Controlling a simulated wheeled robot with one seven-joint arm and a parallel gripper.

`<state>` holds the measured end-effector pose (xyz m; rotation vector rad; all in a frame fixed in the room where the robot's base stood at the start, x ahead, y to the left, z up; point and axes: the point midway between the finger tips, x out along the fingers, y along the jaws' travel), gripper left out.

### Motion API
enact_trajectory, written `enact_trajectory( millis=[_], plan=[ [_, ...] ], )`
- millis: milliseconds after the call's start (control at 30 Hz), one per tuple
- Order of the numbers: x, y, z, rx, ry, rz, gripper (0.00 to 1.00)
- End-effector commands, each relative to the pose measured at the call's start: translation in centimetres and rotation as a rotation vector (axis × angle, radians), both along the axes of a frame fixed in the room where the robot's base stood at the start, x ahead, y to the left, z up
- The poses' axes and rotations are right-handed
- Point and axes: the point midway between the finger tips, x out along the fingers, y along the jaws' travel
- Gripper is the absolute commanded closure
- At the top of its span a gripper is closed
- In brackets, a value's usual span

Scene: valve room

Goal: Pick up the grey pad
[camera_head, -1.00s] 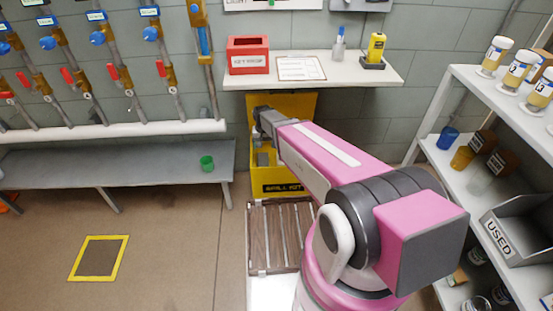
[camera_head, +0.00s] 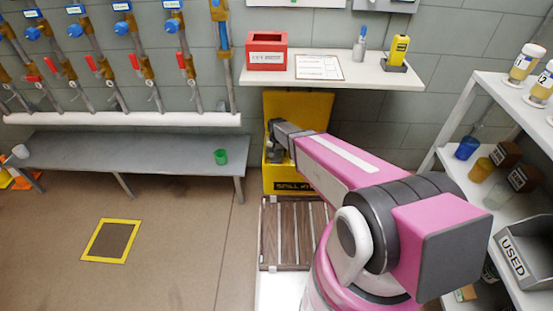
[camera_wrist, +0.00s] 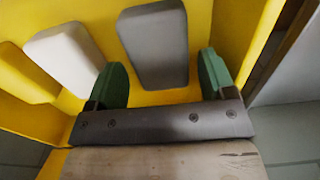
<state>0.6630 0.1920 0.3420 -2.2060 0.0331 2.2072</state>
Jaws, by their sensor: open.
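The grey pad (camera_wrist: 153,45) stands among other pads inside the yellow spill kit box (camera_head: 296,186). In the wrist view it is just beyond my gripper (camera_wrist: 163,80), between the lines of its two green fingers. The fingers are apart, with the pad's lower part in the gap. I cannot tell whether either finger touches it. In the head view my gripper reaches down into the box, and its fingertips are hidden there.
In the box, a white pad (camera_wrist: 65,58) stands left of the grey one, and a yellow pad (camera_wrist: 25,75) farther left. A wall shelf (camera_head: 335,76) hangs above the box. A slatted wooden pallet (camera_head: 285,235) lies before it, and a rack (camera_head: 470,190) stands at right.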

Motion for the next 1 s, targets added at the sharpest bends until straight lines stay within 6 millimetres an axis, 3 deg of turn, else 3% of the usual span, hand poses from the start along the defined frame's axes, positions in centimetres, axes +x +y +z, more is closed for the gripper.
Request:
enact_trajectory(
  millis=[200,433,567,867,1000],
  plan=[
    [0.1,-0.1,-2.9,0.0,0.0,0.0,0.23],
    [0.1,-0.1,-3.1,0.0,-0.001,0.0,0.23],
    [0.1,-0.1,-3.0,0.0,-0.001,0.0,0.6],
    [0.0,-0.1,-2.9,0.0,-0.001,0.0,0.64],
    [0.0,-0.1,-1.7,0.001,-0.002,0.0,0.64]
  ],
)
